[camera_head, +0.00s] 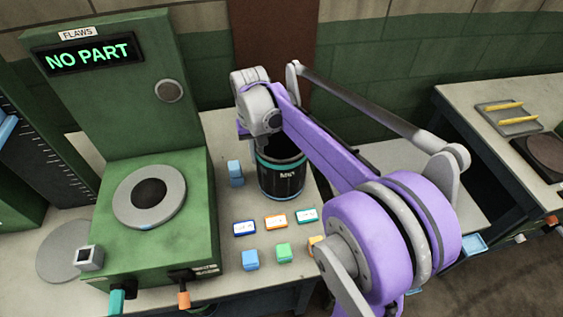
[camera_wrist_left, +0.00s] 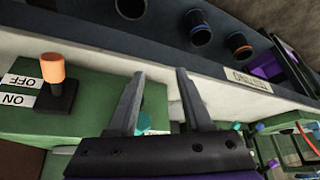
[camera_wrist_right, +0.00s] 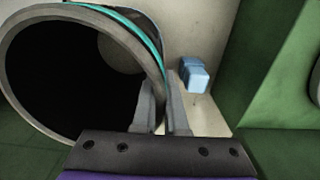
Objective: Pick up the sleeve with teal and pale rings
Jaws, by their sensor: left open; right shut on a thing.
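A dark sleeve (camera_head: 282,178) with a teal ring near its top and printed marks stands upright at the table's middle in the head view; I cannot tell if it touches the table. In the right wrist view its pale, round rim and teal ring (camera_wrist_right: 143,27) fill the left side. My right gripper (camera_wrist_right: 162,100) is shut on the sleeve's wall at the rim. In the head view this gripper (camera_head: 258,130) is above the sleeve, its fingertips hidden. My left gripper (camera_wrist_left: 158,76) is open and empty, in the left wrist view only.
A green machine (camera_head: 150,240) with a "NO PART" display (camera_head: 90,54) stands left of the sleeve. A blue block (camera_head: 235,173) is close beside the sleeve. Several coloured tags and blocks lie in front. Other sleeves (camera_wrist_left: 200,30) with coloured rings show in the left wrist view.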

